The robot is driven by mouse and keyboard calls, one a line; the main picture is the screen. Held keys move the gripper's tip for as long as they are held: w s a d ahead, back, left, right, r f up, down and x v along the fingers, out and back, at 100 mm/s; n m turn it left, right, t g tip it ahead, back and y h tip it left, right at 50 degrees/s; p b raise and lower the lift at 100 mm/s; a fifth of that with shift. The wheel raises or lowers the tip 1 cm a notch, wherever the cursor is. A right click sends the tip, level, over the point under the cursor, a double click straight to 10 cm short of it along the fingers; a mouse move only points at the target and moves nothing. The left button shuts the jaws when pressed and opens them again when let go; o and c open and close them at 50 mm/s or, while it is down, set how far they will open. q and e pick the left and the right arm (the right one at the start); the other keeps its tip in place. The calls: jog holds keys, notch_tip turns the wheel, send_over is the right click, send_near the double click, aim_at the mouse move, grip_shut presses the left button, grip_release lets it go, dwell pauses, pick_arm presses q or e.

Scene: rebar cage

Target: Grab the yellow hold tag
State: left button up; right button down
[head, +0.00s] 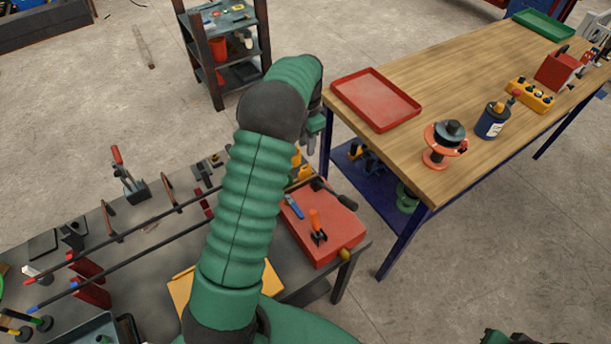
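My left arm reaches up across the middle of the head view and bends over at the top. My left gripper (311,143) points down beyond the bend, above the back edge of the grey workbench. It is small and partly hidden by my arm, so I cannot tell whether it is open or shut. A small yellow item (304,171) shows just below it, partly hidden; I cannot tell whether this is the hold tag or whether they touch. A flat yellow sheet (181,289) lies on the bench, partly covered by my arm. My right gripper is not in view.
A red case (318,240) with tools on top sits at the bench's right end. Long dark bars (130,233) run across the bench at left. The wooden table (440,90) at right carries a red tray (375,98) and a spool (445,140). A shelf rack (225,45) stands behind.

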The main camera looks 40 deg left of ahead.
pick_arm(q)
send_over(305, 172)
notch_tip(305, 172, down, 8)
jog(key=f, duration=0.2)
jog(key=f+p, duration=0.1)
jog(key=f, duration=0.1)
jog(key=shift+a+f+p, duration=0.2)
jog(key=shift+f+p, duration=0.05)
jog(key=shift+p, duration=0.05)
jog(key=shift+w+f, duration=0.15)
jog(key=shift+f, duration=0.3)
jog(key=shift+d+r, duration=0.1)
grip_shut()
dwell(0.5)
